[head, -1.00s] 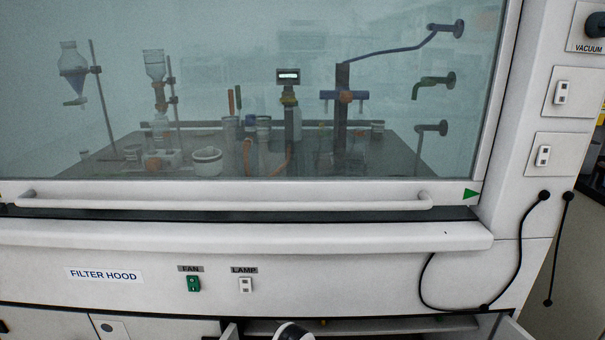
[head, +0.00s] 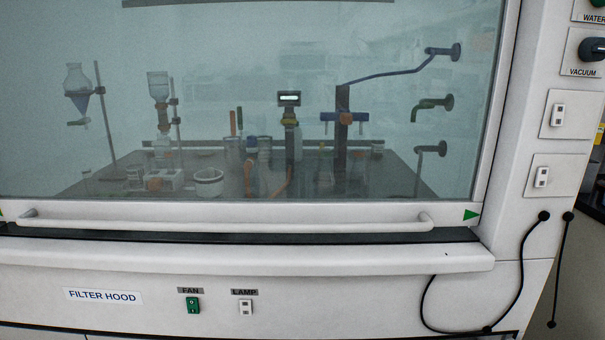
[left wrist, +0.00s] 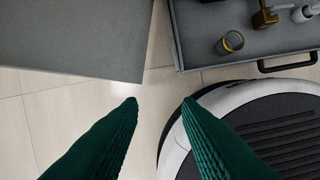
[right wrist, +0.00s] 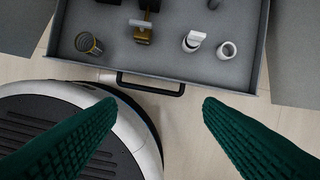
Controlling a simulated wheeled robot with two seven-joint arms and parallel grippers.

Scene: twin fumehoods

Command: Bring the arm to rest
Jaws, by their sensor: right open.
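My left gripper (left wrist: 160,100) shows in the left wrist view as two green ribbed fingers, apart, with nothing between them. It points down over the tiled floor, beside my round base. My right gripper (right wrist: 154,102) is open and empty in the right wrist view, in front of an open grey drawer (right wrist: 190,88). The drawer's dark handle (right wrist: 150,88) lies just beyond the fingertips, apart from them. Neither gripper shows in the head view.
The drawer holds a spring-like coil (right wrist: 88,43), a brass fitting (right wrist: 142,32) and white pieces (right wrist: 227,50). A grey panel (left wrist: 80,35) stands left of the drawer. In the head view the filter hood's sash handle (head: 230,223) is low, with glassware behind the glass.

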